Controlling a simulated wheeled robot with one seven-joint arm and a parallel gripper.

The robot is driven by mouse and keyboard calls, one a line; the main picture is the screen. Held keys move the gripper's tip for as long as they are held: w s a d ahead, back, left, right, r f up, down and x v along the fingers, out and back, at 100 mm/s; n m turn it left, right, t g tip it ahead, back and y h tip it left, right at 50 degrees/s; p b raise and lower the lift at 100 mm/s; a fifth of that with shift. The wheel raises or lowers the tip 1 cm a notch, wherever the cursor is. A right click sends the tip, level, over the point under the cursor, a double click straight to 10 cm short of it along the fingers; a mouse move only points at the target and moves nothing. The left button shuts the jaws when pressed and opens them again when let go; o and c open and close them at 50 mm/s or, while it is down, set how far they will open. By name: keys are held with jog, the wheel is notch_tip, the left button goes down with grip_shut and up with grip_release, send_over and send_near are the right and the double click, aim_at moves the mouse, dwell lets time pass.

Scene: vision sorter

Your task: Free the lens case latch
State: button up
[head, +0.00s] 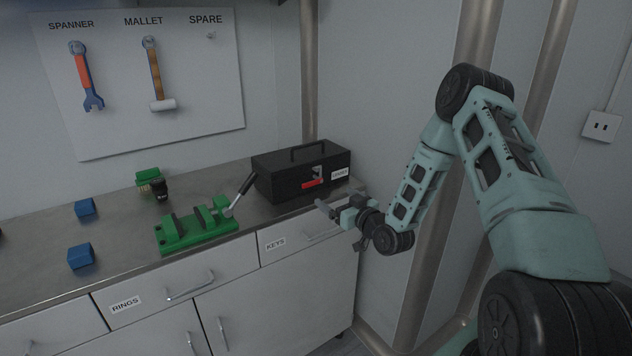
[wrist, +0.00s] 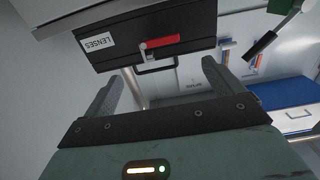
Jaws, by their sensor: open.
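The lens case is a black box (head: 275,186) with a top handle, standing shut at the back right of the counter. Its front carries a red latch lever (head: 313,183) with a grey metal clasp at one end. In the wrist view the case (wrist: 115,28) appears upside down, with a "LENSES" label and the red latch (wrist: 163,41). My gripper (head: 337,207) is in front of the case near the counter's edge. In the wrist view its fingers (wrist: 155,85) are apart with nothing between them; the latch shows beyond them, apparently untouched.
A green vise (head: 195,228) with a raised black-tipped lever (head: 245,185) stands left of the case. A tool board (head: 140,125) hangs behind. A steel post (head: 308,75) rises behind the case.

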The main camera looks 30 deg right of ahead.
aim_at(314, 182)
jog(key=w+p, duration=0.1)
jog(key=w, duration=0.4)
jog(key=w+p, duration=0.1)
jog(key=w, duration=0.4)
jog(key=shift+w+a, duration=0.2)
jog(key=shift+w, duration=0.1)
